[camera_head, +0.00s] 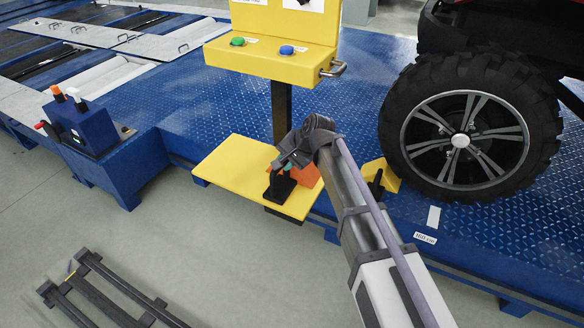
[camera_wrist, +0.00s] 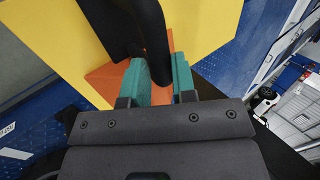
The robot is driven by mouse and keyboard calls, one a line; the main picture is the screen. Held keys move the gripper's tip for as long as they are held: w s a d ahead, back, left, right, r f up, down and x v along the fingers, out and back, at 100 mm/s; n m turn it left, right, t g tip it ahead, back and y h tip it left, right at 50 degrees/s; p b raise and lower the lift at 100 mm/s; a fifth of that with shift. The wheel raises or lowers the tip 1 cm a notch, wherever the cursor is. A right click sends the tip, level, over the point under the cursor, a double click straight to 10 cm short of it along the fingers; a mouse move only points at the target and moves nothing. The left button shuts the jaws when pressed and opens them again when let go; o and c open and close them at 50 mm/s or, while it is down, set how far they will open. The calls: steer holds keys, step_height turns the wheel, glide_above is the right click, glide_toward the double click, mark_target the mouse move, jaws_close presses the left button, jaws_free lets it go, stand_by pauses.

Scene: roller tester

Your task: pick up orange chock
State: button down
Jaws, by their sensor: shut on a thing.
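The orange chock (camera_head: 306,176) is on the yellow shelf (camera_head: 233,160) below the yellow control box. My gripper (camera_head: 276,168) is over the shelf, at the chock, and partly hides it. In the wrist view, my gripper (camera_wrist: 163,80) has its teal fingers closed on either side of a black curved handle (camera_wrist: 151,30). Orange surfaces of the chock (camera_wrist: 102,80) show beside and behind the fingers. I cannot tell whether the chock touches the shelf.
The yellow control box (camera_head: 270,50) stands on a dark post (camera_head: 281,110) behind my gripper. A yellow chock (camera_head: 389,178) sits against the big tire (camera_head: 400,125) on the right. A blue box with levers (camera_head: 82,127) is at the left. The floor in front is mostly clear.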

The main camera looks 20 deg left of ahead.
steer(key=shift+r, duration=0.1)
steer(key=s+d+r+p, duration=0.2)
steer(key=d, duration=0.7)
steer(key=s+d+r+p, duration=0.1)
steer(key=s+d+p, duration=0.1)
steer(key=d, duration=0.7)
step_height(320, 180, up, 6)
steer(key=p, duration=0.5)
steer(key=shift+w+a, duration=0.15)
